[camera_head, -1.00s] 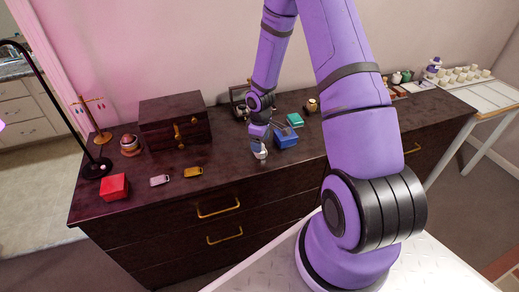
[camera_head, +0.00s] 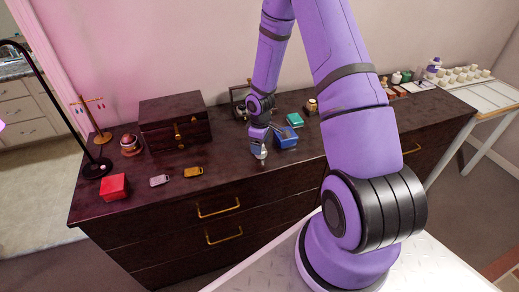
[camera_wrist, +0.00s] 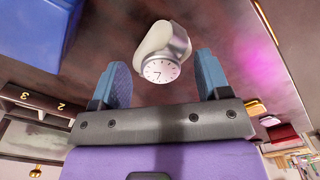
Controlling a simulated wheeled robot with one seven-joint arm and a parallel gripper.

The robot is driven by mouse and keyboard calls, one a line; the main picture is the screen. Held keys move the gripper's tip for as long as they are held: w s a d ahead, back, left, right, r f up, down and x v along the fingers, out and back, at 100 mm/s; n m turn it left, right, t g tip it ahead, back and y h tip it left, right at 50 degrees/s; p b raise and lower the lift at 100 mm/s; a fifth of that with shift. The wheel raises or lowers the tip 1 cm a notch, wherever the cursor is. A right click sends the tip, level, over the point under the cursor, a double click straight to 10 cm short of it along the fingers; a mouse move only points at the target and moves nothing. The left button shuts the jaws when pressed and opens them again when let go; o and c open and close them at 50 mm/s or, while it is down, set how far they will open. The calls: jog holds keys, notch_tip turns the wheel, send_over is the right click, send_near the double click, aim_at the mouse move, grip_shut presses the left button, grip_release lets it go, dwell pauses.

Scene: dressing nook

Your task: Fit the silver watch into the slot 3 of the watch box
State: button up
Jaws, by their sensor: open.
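The silver watch (camera_wrist: 163,68) shows in the wrist view, with a white round dial and a pale band or cushion behind it. It stands on the dark dresser top, between and just beyond the blue fingertips of my gripper (camera_wrist: 162,76). The fingers are apart, with a gap on each side of the watch. In the head view my gripper (camera_head: 261,152) is low over the dresser's front part, and the watch is hard to make out there. The watch box (camera_wrist: 38,108) is at the left of the wrist view, with numbers 2 and 3 on it; slot 3's inside is hidden.
A blue box (camera_head: 285,138) stands close right of my gripper, with a teal box (camera_head: 295,119) behind. The dresser top (camera_head: 225,168) left of my gripper is clear.

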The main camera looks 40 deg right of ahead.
jog(key=c, duration=1)
jog(key=shift+c, duration=0.2)
jog(key=shift+r, duration=0.15)
